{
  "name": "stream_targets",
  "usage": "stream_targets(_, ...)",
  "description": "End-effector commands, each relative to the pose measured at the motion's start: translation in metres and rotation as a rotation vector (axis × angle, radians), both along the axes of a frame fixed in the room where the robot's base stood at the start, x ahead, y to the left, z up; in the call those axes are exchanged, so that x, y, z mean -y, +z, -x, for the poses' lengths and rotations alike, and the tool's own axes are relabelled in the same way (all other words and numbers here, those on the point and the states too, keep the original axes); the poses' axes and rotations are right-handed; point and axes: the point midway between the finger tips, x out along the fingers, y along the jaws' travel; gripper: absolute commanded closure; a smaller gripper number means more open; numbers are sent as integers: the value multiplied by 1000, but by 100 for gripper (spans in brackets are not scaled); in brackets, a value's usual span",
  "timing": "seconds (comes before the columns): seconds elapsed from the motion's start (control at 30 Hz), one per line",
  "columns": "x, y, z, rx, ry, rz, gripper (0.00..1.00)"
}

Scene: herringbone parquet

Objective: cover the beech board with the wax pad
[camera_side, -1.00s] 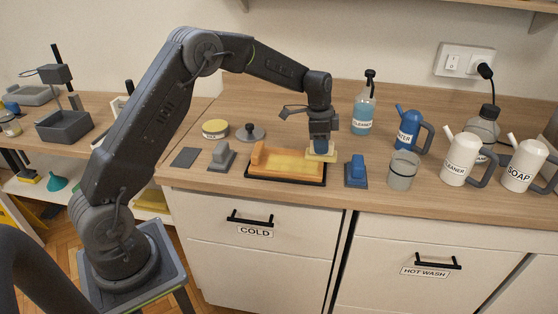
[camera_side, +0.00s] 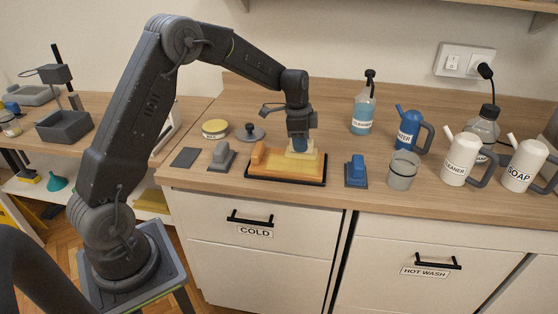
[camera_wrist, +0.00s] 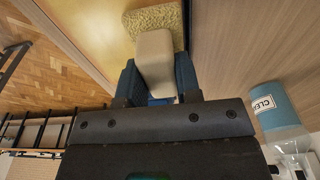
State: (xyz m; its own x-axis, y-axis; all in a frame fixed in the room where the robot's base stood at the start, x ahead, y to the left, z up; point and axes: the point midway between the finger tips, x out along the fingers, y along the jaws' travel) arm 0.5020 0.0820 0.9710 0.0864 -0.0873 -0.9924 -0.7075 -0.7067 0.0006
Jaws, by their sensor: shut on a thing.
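The beech board (camera_side: 275,168) lies in a dark-edged tray (camera_side: 287,181) on the bench, yellow-orange on top. The wax pad (camera_side: 302,154) is pale yellow with a cream grip and sits over the right part of the board. My gripper (camera_side: 299,145) points down and is shut on the pad's grip. In the wrist view the cream grip (camera_wrist: 155,58) is between the blue fingers, and the spongy pad (camera_wrist: 158,18) is beyond it, at the board's edge (camera_wrist: 95,35). I cannot tell whether the pad touches the board.
An orange block (camera_side: 258,155) stands at the board's left end. A grey pad with a handle (camera_side: 222,158) is to the left, a blue one (camera_side: 356,172) to the right. A clear cup (camera_side: 402,170), jugs and a cleaner bottle (camera_side: 363,113) stand further right.

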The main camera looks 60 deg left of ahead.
Motion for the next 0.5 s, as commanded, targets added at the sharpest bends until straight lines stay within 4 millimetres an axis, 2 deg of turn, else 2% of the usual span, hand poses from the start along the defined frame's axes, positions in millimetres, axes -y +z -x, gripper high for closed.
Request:
stream_targets(0.27, -3, 0, 3, 1, 1, -1, 88)
stream_targets(0.5, -28, 0, 28, 0, 4, 0, 88)
